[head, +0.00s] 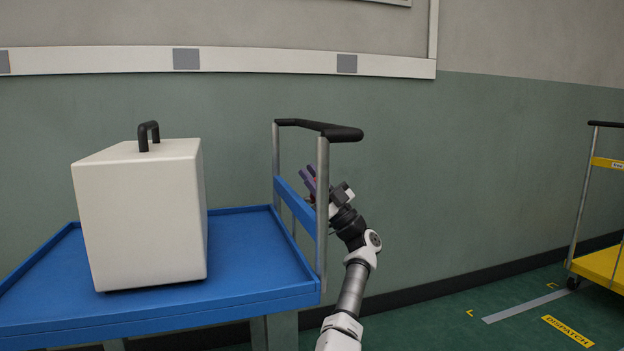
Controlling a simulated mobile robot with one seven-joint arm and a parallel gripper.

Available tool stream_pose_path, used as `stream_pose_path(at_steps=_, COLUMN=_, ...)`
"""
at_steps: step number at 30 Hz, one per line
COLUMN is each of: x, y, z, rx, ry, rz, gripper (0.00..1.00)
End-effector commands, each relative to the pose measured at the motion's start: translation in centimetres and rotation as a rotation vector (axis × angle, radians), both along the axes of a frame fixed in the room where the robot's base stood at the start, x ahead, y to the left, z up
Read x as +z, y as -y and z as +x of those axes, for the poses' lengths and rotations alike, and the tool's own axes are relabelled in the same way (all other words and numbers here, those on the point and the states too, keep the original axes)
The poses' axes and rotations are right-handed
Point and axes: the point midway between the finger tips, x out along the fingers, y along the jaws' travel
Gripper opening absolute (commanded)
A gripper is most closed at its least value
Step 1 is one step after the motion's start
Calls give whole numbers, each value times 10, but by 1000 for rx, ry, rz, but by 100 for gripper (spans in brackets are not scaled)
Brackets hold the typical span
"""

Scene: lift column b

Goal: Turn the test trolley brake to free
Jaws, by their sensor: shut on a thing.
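The blue trolley (246,240) stands at the left, with a push handle (330,130) on two grey posts and a blue crossbar between them. My gripper (309,183) is at this handle frame, by the crossbar and partly behind the near post. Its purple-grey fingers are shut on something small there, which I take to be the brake. The brake itself is hidden by the fingers and post, so its setting cannot be read. My arm reaches up to it from the bottom middle.
A white box (140,215) with a black handle sits on the blue deck. A yellow trolley (600,262) stands at the right edge. A yellow DISPATCH marking (567,331) lies on the green floor. The floor between the trolleys is clear; a green wall stands behind.

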Motion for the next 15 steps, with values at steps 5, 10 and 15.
stream_pose_path(at_steps=5, x=-1, y=-1, z=0, rx=3, ry=-1, rz=1, gripper=0)
stream_pose_path(at_steps=10, x=-1, y=-1, z=0, rx=3, ry=-1, rz=1, gripper=33)
stream_pose_path(at_steps=15, x=0, y=0, z=0, rx=2, ry=-1, rz=0, gripper=38)
